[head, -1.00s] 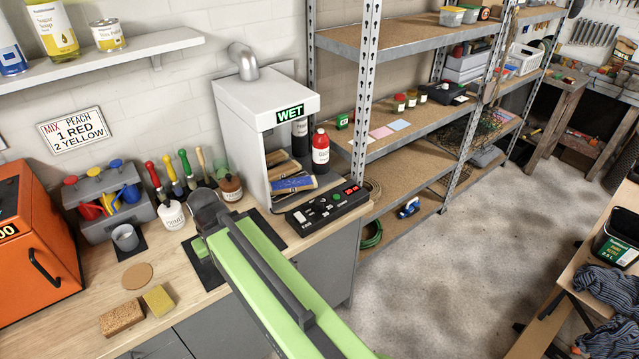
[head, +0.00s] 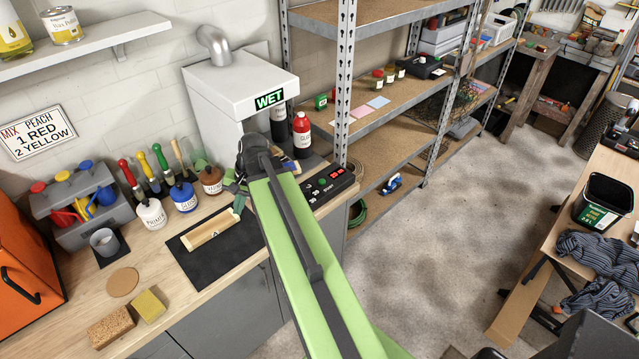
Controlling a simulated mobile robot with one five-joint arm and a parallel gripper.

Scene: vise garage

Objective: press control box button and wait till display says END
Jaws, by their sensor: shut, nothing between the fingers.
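The black control box (head: 328,186) lies on the bench to the right of the white booth, with several small buttons and a small red-lit readout (head: 337,172). The sign display (head: 269,100) on the white booth (head: 225,90) reads WET in green. My gripper (head: 238,192) is at the booth's front left, left of the control box and apart from it. It looks shut and empty, partly hidden by my arm. My arm also hides the control box's left end and most of the booth's inside.
A pale wooden piece (head: 211,230) lies on a black mat (head: 225,250) beside the gripper. Bottles (head: 184,196) and brushes stand to the left. A red-labelled bottle (head: 302,134) stands behind the control box. A metal shelf rack (head: 343,80) rises at the right.

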